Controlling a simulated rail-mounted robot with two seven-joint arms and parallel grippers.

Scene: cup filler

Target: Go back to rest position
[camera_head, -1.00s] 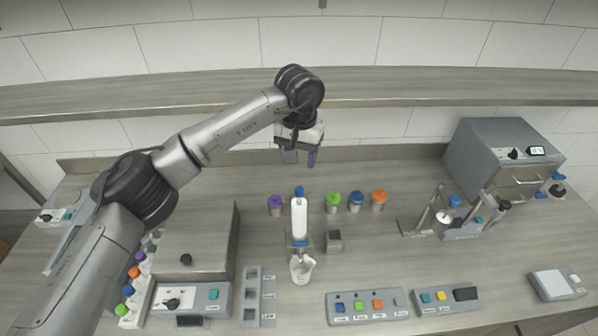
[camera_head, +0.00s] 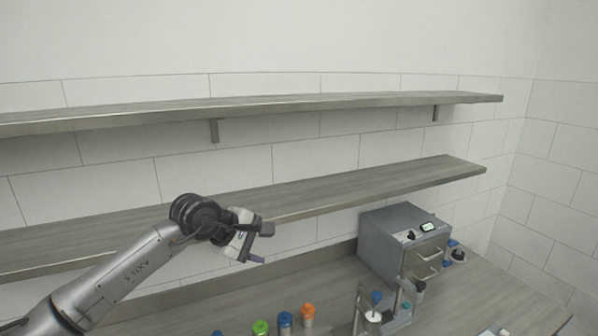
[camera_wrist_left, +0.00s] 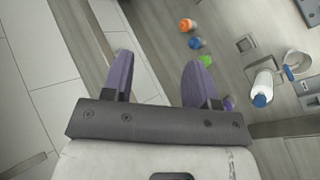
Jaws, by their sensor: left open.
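My left gripper (camera_head: 258,243) is in front of the lower wall shelf, above the back of the counter. Its two purple fingers also show in the left wrist view (camera_wrist_left: 158,82), apart with nothing between them. It is clear of the bottles. My right gripper is not in view.
The lower shelf (camera_head: 340,193) runs close behind my left gripper, with an upper shelf (camera_head: 300,104) above. Bottles with green (camera_head: 261,327), blue (camera_head: 285,319) and orange (camera_head: 308,310) caps stand on the counter below. A grey oven-like box (camera_head: 385,245) stands at the right.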

